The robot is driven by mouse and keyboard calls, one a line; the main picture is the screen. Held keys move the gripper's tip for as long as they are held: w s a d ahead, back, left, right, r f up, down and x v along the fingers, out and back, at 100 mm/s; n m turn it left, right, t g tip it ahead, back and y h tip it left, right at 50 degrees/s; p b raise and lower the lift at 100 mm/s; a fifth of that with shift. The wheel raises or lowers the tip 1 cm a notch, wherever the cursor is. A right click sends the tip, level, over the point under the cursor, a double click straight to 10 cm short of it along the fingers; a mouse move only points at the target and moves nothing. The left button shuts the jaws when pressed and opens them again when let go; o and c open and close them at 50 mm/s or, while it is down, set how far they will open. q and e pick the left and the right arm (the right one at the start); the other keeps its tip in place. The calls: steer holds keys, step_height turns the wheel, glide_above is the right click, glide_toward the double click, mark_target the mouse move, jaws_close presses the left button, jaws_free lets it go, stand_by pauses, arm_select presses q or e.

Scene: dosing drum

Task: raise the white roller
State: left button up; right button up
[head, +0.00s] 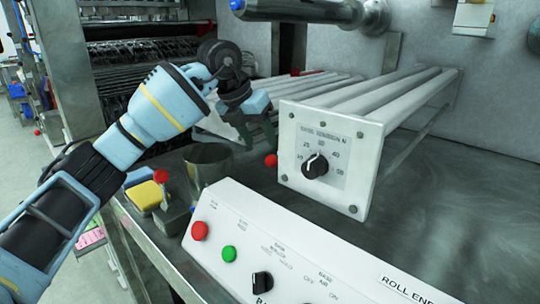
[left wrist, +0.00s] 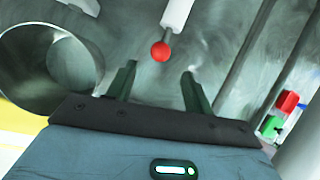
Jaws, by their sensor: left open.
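In the left wrist view, a white roller or bar (left wrist: 178,14) ends in a red ball (left wrist: 161,51), just beyond the fingertips and roughly between them. The same red ball (head: 271,160) shows in the head view, low beside the white tension box (head: 325,155); the bar behind it is mostly hidden there. My left gripper (head: 258,135) points down, open and empty, near the ball; its two dark fingers (left wrist: 158,83) are apart in the wrist view, not touching the ball. My right gripper is not in view.
Fixed white rollers (head: 400,92) run back from the tension box. A metal cup (head: 208,166) stands left of the gripper, with a yellow block (head: 145,196) farther left. A control panel (head: 300,255) lies in front. The metal top at right is clear.

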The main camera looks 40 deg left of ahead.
mark_target(269, 156)
arm_select(q)
steer(key=x, duration=0.7)
steer(key=shift+b, duration=0.35)
steer(key=shift+c, duration=0.2)
jaws_close()
steer(key=shift+r, duration=0.15)
